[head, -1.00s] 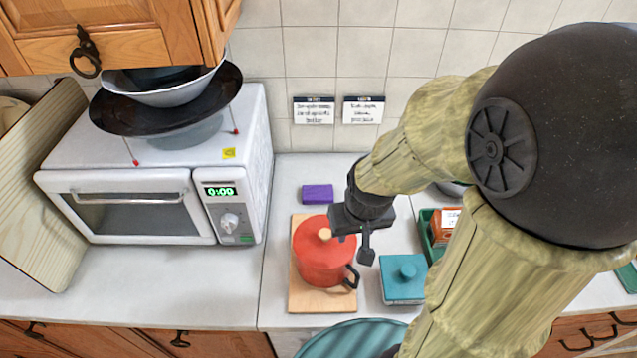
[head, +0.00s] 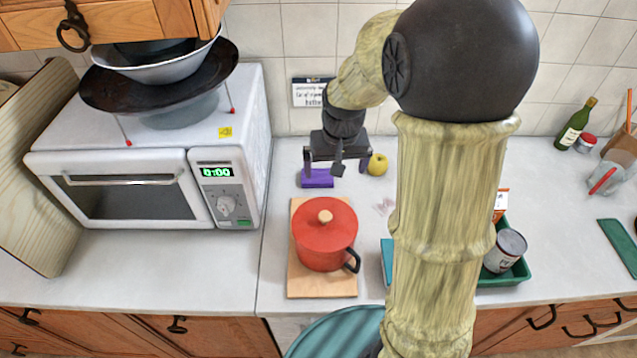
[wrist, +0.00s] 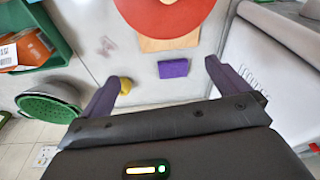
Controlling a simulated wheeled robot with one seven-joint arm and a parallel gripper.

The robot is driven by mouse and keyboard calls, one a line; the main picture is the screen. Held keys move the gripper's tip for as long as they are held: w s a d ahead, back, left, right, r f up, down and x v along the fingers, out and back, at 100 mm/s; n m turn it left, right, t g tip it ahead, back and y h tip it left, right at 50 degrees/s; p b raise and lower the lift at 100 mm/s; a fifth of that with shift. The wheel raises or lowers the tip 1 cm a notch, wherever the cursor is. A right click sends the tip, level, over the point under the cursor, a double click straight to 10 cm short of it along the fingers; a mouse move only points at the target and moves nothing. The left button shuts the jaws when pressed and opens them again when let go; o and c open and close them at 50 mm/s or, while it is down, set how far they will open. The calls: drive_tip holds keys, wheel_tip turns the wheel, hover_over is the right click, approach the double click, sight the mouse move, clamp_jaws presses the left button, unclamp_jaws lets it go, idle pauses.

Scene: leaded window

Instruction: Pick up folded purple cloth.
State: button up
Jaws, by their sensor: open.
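The folded purple cloth (head: 318,179) lies flat on the white counter behind the red pot, near the microwave. It also shows in the wrist view (wrist: 173,68), a small dark purple block between my two fingers but farther off than their tips. My gripper (head: 337,170) is open and empty, above and just behind the cloth in the head view. In the wrist view my gripper (wrist: 165,75) has its fingers spread wide on both sides of the cloth. The gripper partly covers the cloth's upper edge in the head view.
The red pot (head: 325,238) stands on a wooden board (head: 308,289) in front of the cloth. A yellow fruit (head: 378,164) lies right of it. The white microwave (head: 130,190) stands left. A green tray (head: 515,275) with a can (head: 505,250) is farther right.

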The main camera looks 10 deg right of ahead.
drive_tip(key=w+f+m+b, duration=0.1)
drive_tip(key=w+f+b, duration=0.2)
drive_tip(key=w, duration=1.2)
drive_tip(key=shift+w+a+f+g+b, duration=0.25)
drive_tip(key=shift+w+g+b, duration=0.1)
drive_tip(key=shift+g+b, duration=0.1)
drive_tip(key=p, duration=0.3)
hover_over(318, 176)
drive_tip(key=f, duration=1.2)
drive_tip(key=shift+s, duration=0.25)
drive_tip(key=shift+f, duration=0.15)
drive_tip(key=shift+w+f+p, duration=0.15)
drive_tip(key=shift+f+p, duration=0.3)
drive_tip(key=shift+f, duration=0.8)
drive_tip(key=shift+w+f+p, duration=0.1)
drive_tip(key=shift+f+p, duration=0.3)
drive_tip(key=shift+f, duration=0.8)
drive_tip(key=shift+c, duration=0.2)
